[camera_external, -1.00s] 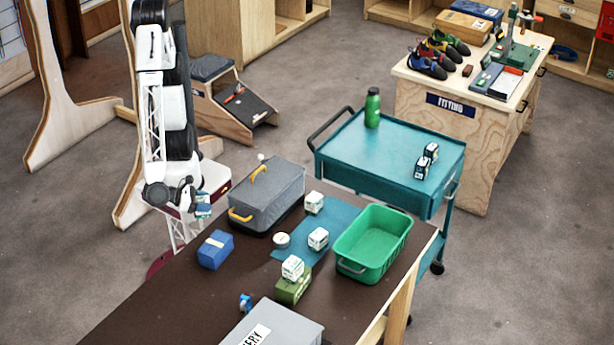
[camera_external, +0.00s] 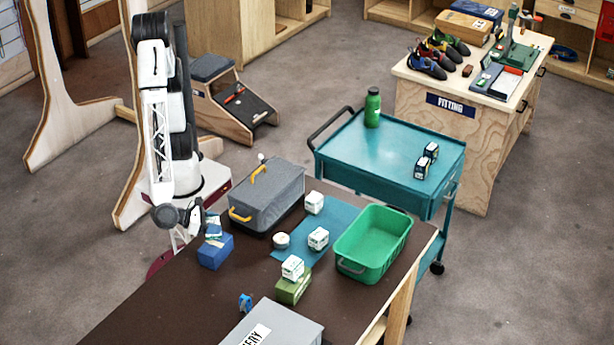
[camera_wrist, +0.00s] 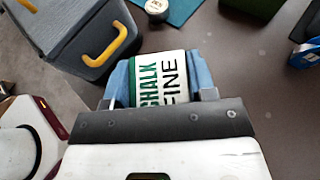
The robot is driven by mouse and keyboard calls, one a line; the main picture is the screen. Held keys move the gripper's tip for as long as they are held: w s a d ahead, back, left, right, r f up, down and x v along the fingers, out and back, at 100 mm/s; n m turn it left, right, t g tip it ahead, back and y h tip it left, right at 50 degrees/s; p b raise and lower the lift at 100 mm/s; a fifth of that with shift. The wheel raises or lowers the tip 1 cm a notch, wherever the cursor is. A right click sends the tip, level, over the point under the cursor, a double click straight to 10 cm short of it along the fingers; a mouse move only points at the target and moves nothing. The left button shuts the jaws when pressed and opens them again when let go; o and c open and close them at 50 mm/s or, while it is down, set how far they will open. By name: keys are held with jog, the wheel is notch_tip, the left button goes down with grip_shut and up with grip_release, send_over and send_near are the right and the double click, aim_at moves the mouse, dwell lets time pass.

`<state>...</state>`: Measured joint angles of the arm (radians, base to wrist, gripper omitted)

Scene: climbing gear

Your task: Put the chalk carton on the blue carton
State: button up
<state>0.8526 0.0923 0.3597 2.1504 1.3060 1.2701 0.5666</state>
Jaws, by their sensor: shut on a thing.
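My gripper (camera_external: 213,226) is shut on a white chalk carton with green and dark lettering (camera_wrist: 160,80), which reads "CHALK FINE" in the wrist view. In the external view, the held carton is at the left edge of the dark table, directly over the blue carton (camera_external: 215,252). I cannot tell whether the two touch. The blue carton sits on the table, and its top is partly covered by my gripper and the held carton. In the wrist view, blue shapes flank the held carton; I cannot clearly make out the blue carton there.
A grey case with yellow handles (camera_external: 267,193) stands just right of my gripper. Similar white cartons stand on a teal mat (camera_external: 340,212) and on a green carton (camera_external: 293,290). A green bin (camera_external: 375,240) and grey box (camera_external: 275,325) are farther off.

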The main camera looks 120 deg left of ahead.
jog(key=shift+f, duration=1.75)
jog(key=shift+f, duration=0.15)
jog(key=o, duration=0.9)
jog(key=shift+o, duration=0.2)
jog(key=shift+s, duration=0.1)
jog(key=v, duration=1.2)
jog(key=shift+a, duration=0.15)
